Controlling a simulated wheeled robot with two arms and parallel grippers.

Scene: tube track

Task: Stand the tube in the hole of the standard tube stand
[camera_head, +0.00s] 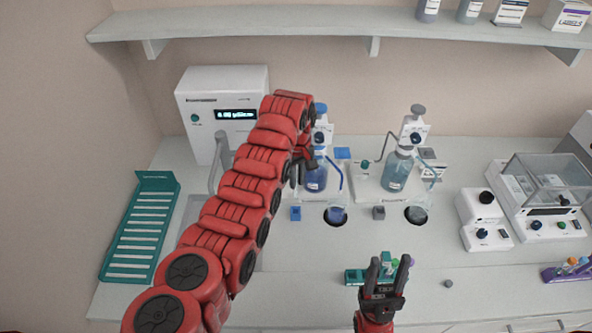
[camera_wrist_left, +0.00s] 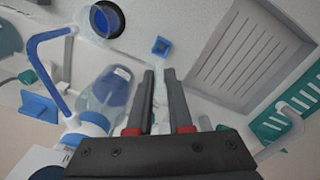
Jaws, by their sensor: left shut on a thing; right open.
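My left gripper (camera_head: 300,172) is in front of the blue bottle at the back of the bench. In the left wrist view its two fingers (camera_wrist_left: 158,75) are close together on a thin pale thing, likely the tube (camera_wrist_left: 153,68), which is hard to make out. In the head view the tube cannot be made out. A small blue block stand (camera_head: 295,213) with a dark hole stands below the left gripper in the picture; it also shows past the fingertips in the wrist view (camera_wrist_left: 161,46). A similar grey block (camera_head: 379,213) stands further right. My right gripper (camera_head: 388,264) is open at the front.
A teal rack (camera_head: 355,277) with small tubes is by the right gripper. Blue-liquid bottles (camera_head: 316,178) (camera_head: 396,172) stand behind round openings holding beakers (camera_head: 336,214) (camera_head: 416,212). A teal slotted tray (camera_head: 142,228) is at left, a balance (camera_head: 545,190) at right. The front bench is mostly clear.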

